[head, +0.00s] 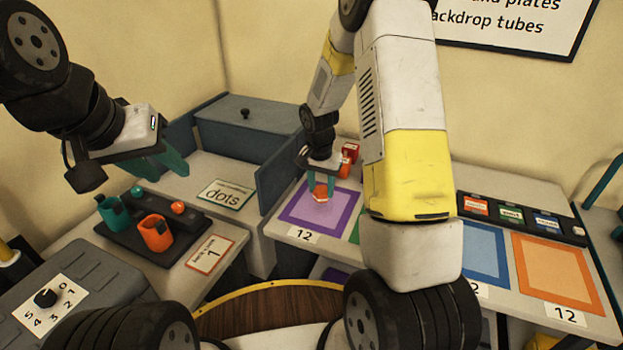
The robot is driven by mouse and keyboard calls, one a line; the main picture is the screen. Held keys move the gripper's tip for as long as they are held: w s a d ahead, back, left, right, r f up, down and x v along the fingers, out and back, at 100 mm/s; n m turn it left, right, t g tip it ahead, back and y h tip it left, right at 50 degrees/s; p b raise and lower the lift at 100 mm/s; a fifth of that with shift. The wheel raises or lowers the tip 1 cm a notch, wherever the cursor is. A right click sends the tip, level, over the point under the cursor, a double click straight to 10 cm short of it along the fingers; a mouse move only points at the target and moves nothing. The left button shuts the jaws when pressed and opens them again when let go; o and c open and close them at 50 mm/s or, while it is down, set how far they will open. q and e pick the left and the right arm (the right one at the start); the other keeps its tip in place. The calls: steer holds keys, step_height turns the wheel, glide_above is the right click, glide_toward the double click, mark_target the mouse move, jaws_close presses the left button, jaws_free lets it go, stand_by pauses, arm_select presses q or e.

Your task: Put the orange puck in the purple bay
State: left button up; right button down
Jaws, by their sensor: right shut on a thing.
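The orange puck (320,191) is between the fingers of my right gripper (321,187), over the purple bay (300,215). The purple bay is a purple-bordered square with a paler middle on the right-hand table, with a "12" label at its front edge. I cannot tell whether the puck touches the surface or is just above it. My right gripper points down and is shut on the puck. My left gripper (160,168) hangs at the left, away from the puck, above the left table. Its teal fingers look apart with nothing between them.
A blue bay (485,262) and an orange bay (590,280) lie further right; my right arm hides part of the green one. A red object (349,152) stands behind the purple bay. Teal and orange cups (154,232) sit on a dark tray at left. A blue-grey box (250,125) stands behind.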

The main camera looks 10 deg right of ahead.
mark_target(321, 188)
steer(key=shift+w+d+f, duration=0.1)
steer(key=shift+w+d, duration=0.05)
steer(key=shift+w, duration=0.55)
steer(key=shift+f, duration=1.75)
steer(key=shift+f, duration=0.15)
steer(key=c, duration=0.8)
jaws_free()
